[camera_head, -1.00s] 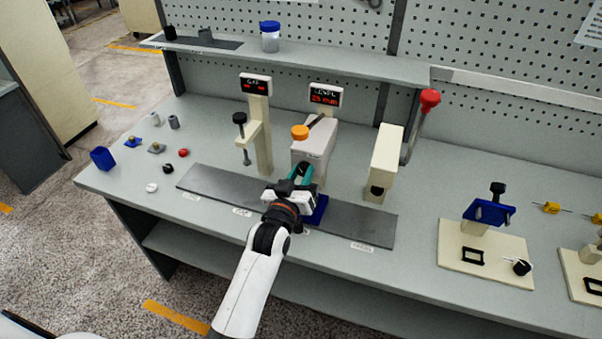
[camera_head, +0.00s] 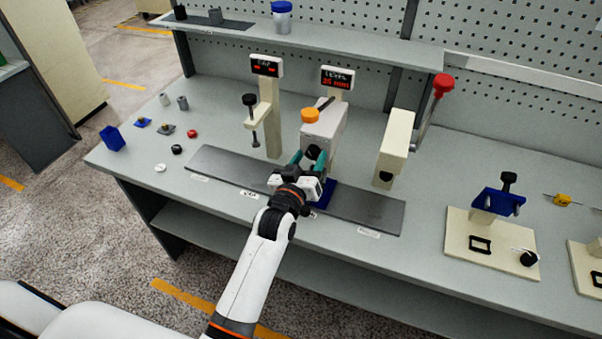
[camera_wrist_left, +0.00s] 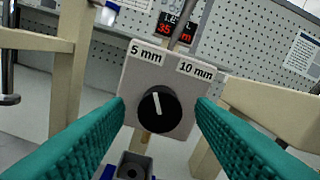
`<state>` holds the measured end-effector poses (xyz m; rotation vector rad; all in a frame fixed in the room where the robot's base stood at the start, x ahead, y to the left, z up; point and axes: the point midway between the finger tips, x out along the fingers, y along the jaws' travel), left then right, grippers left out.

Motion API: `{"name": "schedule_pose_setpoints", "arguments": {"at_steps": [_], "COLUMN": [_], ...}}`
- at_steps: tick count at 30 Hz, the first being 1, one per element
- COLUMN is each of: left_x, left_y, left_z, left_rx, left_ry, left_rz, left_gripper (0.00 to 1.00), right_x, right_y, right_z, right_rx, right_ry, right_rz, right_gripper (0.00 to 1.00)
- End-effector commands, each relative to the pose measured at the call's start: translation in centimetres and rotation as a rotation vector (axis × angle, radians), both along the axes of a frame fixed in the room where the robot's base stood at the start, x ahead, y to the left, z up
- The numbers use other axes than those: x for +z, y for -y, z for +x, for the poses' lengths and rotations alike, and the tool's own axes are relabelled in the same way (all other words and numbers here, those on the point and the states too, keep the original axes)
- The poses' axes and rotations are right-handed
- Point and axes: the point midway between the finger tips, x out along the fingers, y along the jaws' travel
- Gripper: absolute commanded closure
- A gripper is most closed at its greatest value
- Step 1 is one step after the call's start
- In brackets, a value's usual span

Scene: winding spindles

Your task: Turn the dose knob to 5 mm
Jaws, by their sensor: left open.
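The dose knob (camera_wrist_left: 160,109) is a round black knob on the front of a grey-white box (camera_wrist_left: 178,82). Its white pointer line points up and slightly left, roughly toward the "5 mm" label (camera_wrist_left: 146,52). The "10 mm" label (camera_wrist_left: 195,70) is at the upper right. In the head view the box (camera_head: 322,130) stands behind the grey strip, and the knob (camera_head: 314,152) shows as a dark spot. My left gripper (camera_head: 308,162) is open, its teal fingers either side of the knob. In the wrist view clear gaps separate both fingers from the knob. My right gripper is not in view.
A red-digit display (camera_head: 337,79) stands behind. Cream posts stand left (camera_head: 270,115) and right (camera_head: 395,155) of the box. Small parts lie on the left bench.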

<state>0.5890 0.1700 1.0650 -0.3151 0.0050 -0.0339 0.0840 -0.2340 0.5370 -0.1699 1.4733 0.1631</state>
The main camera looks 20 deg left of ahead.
Motion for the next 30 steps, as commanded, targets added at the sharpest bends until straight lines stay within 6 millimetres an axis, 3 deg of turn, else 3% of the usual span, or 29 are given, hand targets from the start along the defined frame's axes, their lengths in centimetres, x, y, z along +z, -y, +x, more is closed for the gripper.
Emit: {"name": "schedule_pose_setpoints", "arguments": {"at_steps": [9, 15, 21, 30], "left_x": [-0.5, -0.3, -0.2, -0.1], "left_y": [-0.2, -0.3, -0.4, -0.4], "left_z": [-6.5, -9.8, -11.1, -11.2], "left_rx": [0.001, 0.000, -0.001, -0.001], "left_ry": [-0.004, -0.004, -0.003, -0.002], "left_rz": [-0.001, -0.001, -0.001, -0.001], "left_gripper": [0.50, 0.50, 0.50, 0.50], "right_x": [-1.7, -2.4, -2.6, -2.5], "right_y": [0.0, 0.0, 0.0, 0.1], "right_z": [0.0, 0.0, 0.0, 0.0], "right_rx": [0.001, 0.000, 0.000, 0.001], "right_ry": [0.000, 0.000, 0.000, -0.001], "right_rz": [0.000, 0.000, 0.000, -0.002], "right_gripper": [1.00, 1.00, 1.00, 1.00]}}
